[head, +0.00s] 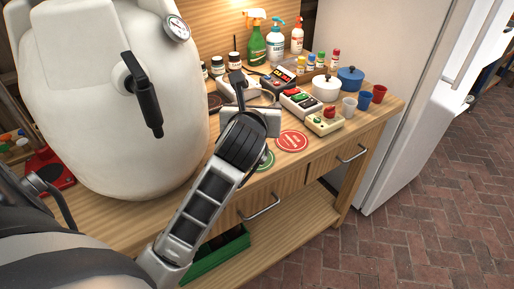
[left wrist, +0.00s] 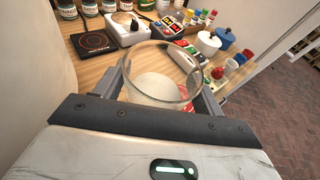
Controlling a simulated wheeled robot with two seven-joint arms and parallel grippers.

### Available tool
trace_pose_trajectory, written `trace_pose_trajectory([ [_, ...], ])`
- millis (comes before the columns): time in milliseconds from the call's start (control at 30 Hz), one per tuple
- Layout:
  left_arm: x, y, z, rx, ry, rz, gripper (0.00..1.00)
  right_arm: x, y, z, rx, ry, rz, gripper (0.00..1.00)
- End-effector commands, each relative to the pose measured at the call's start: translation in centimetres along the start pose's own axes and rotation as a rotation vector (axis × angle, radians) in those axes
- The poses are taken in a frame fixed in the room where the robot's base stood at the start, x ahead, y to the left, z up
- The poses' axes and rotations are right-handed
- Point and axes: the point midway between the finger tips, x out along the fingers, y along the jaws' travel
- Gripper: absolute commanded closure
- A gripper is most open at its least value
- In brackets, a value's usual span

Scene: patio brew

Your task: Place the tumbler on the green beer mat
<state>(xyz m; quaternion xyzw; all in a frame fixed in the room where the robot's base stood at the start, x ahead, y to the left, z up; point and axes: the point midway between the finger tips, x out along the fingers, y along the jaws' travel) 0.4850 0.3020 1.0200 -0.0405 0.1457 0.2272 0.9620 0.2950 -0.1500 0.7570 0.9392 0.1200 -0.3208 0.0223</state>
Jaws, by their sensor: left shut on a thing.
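The tumbler (left wrist: 160,82) is clear glass, and its open rim faces the left wrist camera. My left gripper (left wrist: 163,92) is shut on it, with one finger on each side of the glass. In the head view, my left gripper (head: 251,106) is over the front part of the bench and hides most or all of the tumbler. The green beer mat (head: 265,160) lies on the bench near its front edge, partly hidden behind my left wrist. I cannot tell the tumbler's height above the bench. My right gripper is in neither view.
A red mat (head: 291,141) lies right of the green one. A control box (head: 324,122), small cups (head: 364,100), a white pot (head: 326,88) and a blue pot (head: 350,78) stand behind and right. A large white vessel (head: 115,100) stands left. Spray bottles (head: 257,45) line the back.

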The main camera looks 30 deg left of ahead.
Motion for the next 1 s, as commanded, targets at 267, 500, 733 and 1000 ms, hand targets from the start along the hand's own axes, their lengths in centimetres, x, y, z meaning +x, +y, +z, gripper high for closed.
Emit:
trace_pose_trajectory([
  [267, 1.3, 0.0, -4.2, 0.002, -0.002, -0.002, 0.61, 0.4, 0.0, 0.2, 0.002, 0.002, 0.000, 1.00],
  [500, 1.9, 0.1, -6.3, 0.003, 0.000, -0.002, 0.61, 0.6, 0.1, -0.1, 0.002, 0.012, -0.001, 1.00],
  [733, 2.5, 0.1, -8.1, 0.002, -0.003, -0.003, 0.61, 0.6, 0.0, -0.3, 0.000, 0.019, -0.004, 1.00],
  [1000, 2.5, 0.1, -8.3, 0.001, -0.003, -0.003, 0.61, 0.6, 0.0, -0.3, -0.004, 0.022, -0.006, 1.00],
])
